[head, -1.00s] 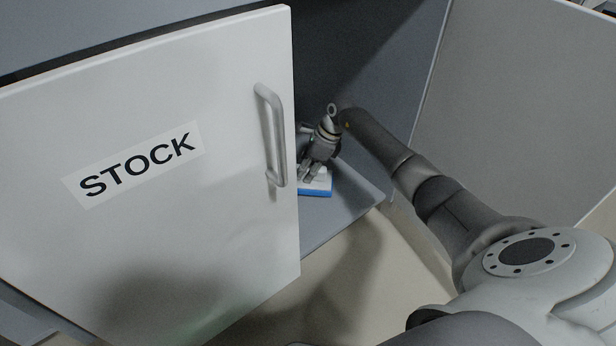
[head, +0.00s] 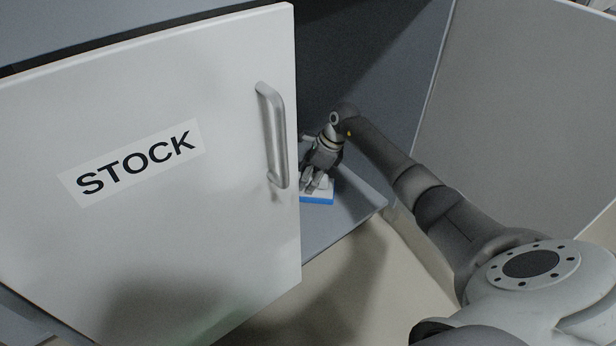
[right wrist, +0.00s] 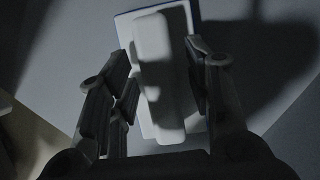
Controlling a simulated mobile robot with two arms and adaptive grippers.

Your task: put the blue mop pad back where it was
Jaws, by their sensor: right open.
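The blue mop pad (head: 318,199), with a white top, lies on the grey shelf (head: 345,212) inside the cabinet, near its front edge. The left door hides part of it. My right gripper (head: 318,184) is just above the pad, pointing down. In the right wrist view the gripper (right wrist: 160,88) is open, with its fingers on both sides of the pad's raised white block (right wrist: 160,75). The pad's lower plate (right wrist: 190,20) shows beneath the block. I cannot tell whether the fingers touch the block. My left gripper is not in view.
The door marked STOCK (head: 150,170), with a bar handle (head: 272,135), stands in front of the cabinet's left part. A second pale door or panel (head: 520,110) stands on the right. My right arm reaches in between them. The beige floor (head: 350,275) is clear below the shelf.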

